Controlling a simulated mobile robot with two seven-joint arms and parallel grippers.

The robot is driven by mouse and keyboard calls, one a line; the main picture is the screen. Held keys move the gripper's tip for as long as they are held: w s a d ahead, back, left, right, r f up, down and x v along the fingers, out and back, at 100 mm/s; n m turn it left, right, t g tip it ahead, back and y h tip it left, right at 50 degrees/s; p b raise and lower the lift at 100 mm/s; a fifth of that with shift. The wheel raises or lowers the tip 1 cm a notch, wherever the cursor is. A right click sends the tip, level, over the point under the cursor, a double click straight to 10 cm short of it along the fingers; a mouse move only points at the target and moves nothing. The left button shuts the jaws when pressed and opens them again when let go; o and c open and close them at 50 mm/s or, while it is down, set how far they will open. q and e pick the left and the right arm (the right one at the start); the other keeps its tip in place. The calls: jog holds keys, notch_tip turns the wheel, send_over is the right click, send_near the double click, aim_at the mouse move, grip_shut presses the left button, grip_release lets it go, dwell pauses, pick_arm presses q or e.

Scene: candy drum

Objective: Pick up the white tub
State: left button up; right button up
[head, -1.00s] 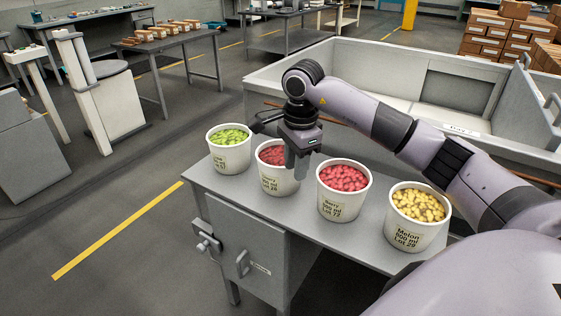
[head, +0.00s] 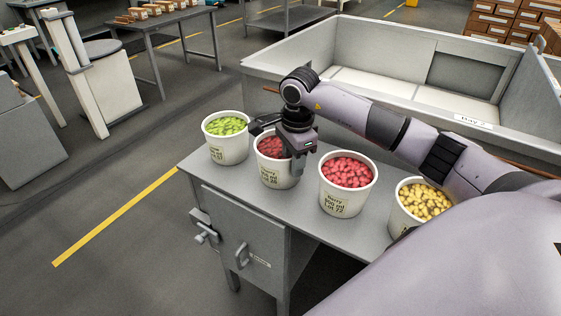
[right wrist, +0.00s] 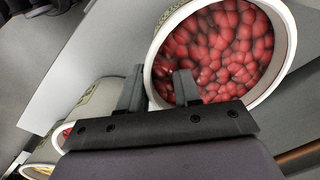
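Several white tubs of candy stand in a row on a grey cabinet top (head: 305,196). In the head view they are a tub of green candy (head: 228,151), a tub of dark red candy (head: 272,179), a tub of brighter red candy (head: 342,202) and a tub of yellow candy (head: 400,220). My right gripper (head: 299,168) is at the right rim of the dark red tub. In the right wrist view its fingers (right wrist: 158,92) are apart and straddle the rim, one outside, one over the dark red candy (right wrist: 225,50). Contact is unclear. My left gripper is out of view.
A large grey bin (head: 262,61) with a label stands right behind the cabinet. The neighbouring tubs stand close on both sides of the dark red one. A door with a handle (head: 242,257) is on the cabinet's front. Open floor (head: 120,190) lies to the left.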

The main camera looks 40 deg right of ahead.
jog(key=shift+w+f, duration=0.1)
jog(key=shift+f, duration=0.75)
grip_shut()
dwell(0.7)
jog(key=shift+d+r, duration=0.1)
jog(key=shift+r, duration=0.05)
